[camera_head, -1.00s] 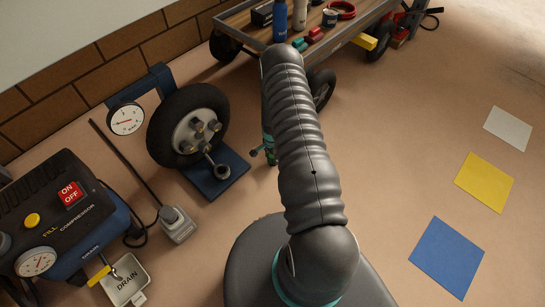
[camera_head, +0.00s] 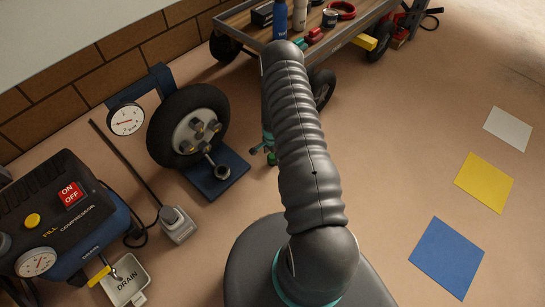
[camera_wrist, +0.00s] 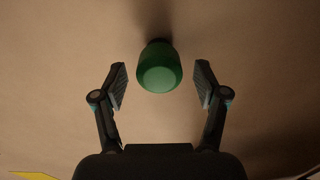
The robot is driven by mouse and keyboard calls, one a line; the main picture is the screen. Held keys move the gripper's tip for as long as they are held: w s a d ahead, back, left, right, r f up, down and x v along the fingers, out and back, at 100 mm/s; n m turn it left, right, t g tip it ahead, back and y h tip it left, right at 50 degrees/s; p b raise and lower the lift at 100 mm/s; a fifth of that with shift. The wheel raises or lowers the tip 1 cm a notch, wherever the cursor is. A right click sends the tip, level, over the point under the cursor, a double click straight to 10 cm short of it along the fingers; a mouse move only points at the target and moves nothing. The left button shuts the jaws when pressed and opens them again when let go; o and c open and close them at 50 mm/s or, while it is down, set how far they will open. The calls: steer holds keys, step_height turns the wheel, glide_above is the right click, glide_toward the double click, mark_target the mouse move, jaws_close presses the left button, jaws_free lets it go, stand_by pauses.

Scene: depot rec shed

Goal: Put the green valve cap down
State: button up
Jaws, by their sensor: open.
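The green valve cap (camera_wrist: 159,68) stands on the tan floor in the wrist view, with its shadow behind it. My gripper (camera_wrist: 160,86) is open, with one finger on each side of the cap. A gap shows between the cap and each finger pad. In the head view the cap (camera_head: 272,159) is a small green spot just right of the wheel stand. My gripper (camera_head: 264,148) is mostly hidden there behind my arm.
A wheel stand (camera_head: 222,182) with a gauge is left of my gripper; a compressor (camera_head: 62,215) is at far left. A loaded cart (camera_head: 345,40) is behind. Blue (camera_head: 446,259), yellow (camera_head: 484,183) and white (camera_head: 508,128) floor squares lie right, with clear floor between.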

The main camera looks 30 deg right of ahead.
step_height(320, 180, up, 10)
steer(key=r, duration=0.1)
step_height(320, 180, up, 16)
steer(key=r+n+t, duration=0.1)
steer(key=n, duration=0.2)
glide_above(272, 156)
steer(key=w+a, duration=0.2)
steer(key=a, duration=0.1)
steer(key=s+a+r+n+t, duration=0.1)
steer(key=s+a+r+n, duration=0.15)
steer(key=r, duration=0.55)
steer(key=s+a+r+n+t, duration=0.1)
steer(key=s+a+r+n, duration=0.15)
steer(key=r, duration=0.65)
steer(key=s+a+r+n+t, duration=0.1)
steer(key=s+a+r+n, duration=0.3)
steer(key=s+r, duration=0.85)
steer(key=s+a+r+n, duration=0.2)
steer(key=s, duration=0.4)
steer(key=s+a+r+n+t, duration=0.1)
steer(key=s+a+r, duration=0.1)
steer(key=s, duration=0.4)
steer(key=shift+s+a+n+t, duration=0.15)
steer(key=shift+s+n+t, duration=0.15)
steer(key=shift+n, duration=0.1)
